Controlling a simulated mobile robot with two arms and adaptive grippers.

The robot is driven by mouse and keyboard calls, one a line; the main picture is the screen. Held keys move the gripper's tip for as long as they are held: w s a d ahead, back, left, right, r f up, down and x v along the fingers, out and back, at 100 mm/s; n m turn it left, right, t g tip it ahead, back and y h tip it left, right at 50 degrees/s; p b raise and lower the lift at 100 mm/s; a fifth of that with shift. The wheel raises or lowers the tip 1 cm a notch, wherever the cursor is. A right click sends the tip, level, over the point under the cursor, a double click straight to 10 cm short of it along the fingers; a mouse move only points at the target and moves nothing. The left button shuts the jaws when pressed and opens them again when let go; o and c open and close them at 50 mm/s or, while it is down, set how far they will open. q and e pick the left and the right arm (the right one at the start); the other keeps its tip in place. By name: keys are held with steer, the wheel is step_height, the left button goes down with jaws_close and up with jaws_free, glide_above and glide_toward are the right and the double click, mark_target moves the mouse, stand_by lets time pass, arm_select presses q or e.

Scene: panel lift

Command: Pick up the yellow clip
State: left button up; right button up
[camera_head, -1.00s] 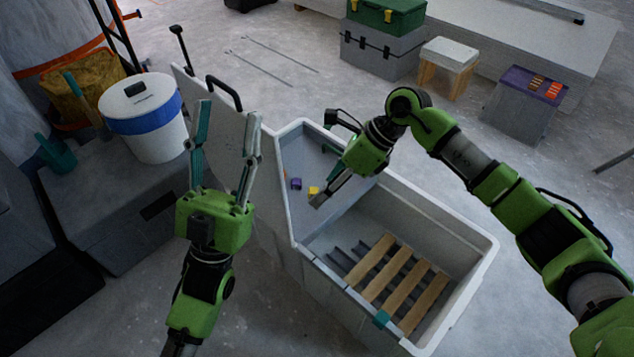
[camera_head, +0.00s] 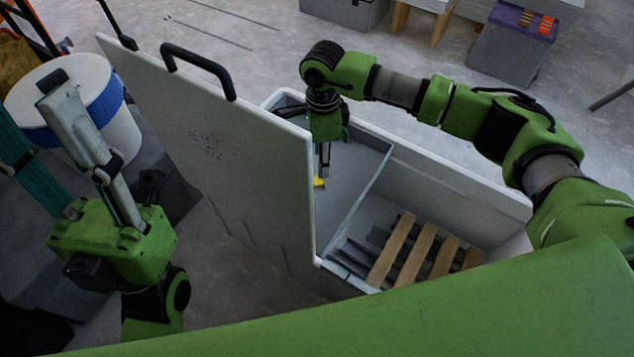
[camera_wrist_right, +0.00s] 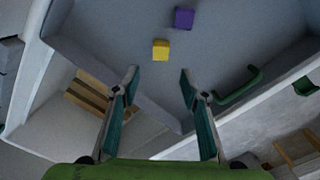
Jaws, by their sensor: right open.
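The yellow clip (camera_wrist_right: 160,50) lies on the grey floor of a bin compartment in the right wrist view, just beyond my right fingertips. In the head view the yellow clip (camera_head: 319,183) shows partly, beside the panel's edge. My right gripper (camera_wrist_right: 160,72) is open and empty, its two fingers spread either side of the line to the clip. In the head view my right gripper (camera_head: 325,172) points down into the bin, close to the clip. My left gripper (camera_head: 32,105) is open and empty at the left, apart from the panel.
A purple block (camera_wrist_right: 183,18) lies beyond the clip. A white panel (camera_head: 215,150) with a black handle (camera_head: 200,62) stands along the bin's left side and hides part of it. Wooden slats (camera_head: 405,250) lie in the other compartment. A white bucket (camera_head: 118,125) stands at left.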

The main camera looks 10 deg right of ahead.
mark_target(321, 180)
step_height(321, 180, down, 9)
steer(key=b, duration=0.3)
steer(key=shift+a+r, duration=0.1)
steer(key=c, duration=0.9)
